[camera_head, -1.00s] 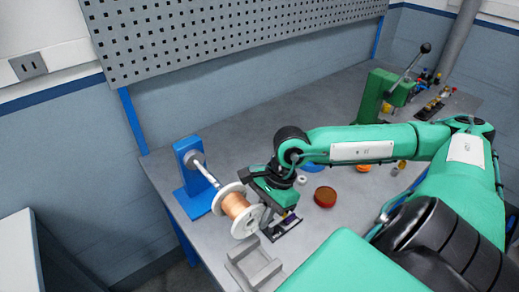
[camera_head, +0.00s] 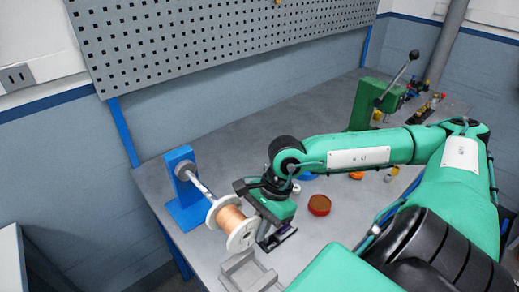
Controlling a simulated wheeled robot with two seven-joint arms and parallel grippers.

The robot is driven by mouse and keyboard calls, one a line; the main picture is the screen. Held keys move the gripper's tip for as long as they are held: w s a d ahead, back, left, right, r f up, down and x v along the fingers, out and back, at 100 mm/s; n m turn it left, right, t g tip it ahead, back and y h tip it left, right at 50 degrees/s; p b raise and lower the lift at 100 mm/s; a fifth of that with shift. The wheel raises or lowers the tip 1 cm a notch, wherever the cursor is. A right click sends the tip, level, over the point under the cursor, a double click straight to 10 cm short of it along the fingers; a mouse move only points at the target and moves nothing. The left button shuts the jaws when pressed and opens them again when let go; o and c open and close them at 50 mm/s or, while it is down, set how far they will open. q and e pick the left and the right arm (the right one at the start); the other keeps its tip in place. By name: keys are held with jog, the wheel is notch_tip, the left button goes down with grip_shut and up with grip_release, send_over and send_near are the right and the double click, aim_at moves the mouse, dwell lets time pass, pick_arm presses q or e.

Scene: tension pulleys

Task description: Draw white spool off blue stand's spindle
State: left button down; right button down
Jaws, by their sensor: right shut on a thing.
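The white spool (camera_head: 229,218), wound with copper-coloured wire, has a white flange at each end. The blue stand (camera_head: 184,195) stands at the table's left edge. Its pale spindle (camera_head: 199,188) slopes down toward me, and a bare length shows between the stand and the spool's rear flange. Whether its tip is still inside the spool is hidden. My right gripper (camera_head: 253,213) reaches in from the right and is shut on the spool, with dark fingers at its right side. The exact contact is partly hidden. My left gripper is not in view.
A grey block-shaped holder (camera_head: 247,272) sits at the front edge. A red round container (camera_head: 319,205) stands to the right. A green lever press (camera_head: 372,102) is at the back. The back middle of the table is clear.

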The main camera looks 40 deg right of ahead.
jog(key=shift+s, duration=0.1)
dwell(0.4)
jog(key=shift+s+a+b, duration=0.1)
jog(key=shift+s+b, duration=1.1)
jog(key=shift+s, duration=0.45)
jog(key=s+p, duration=0.4)
jog(key=p, duration=0.4)
jog(key=shift+a, duration=0.1)
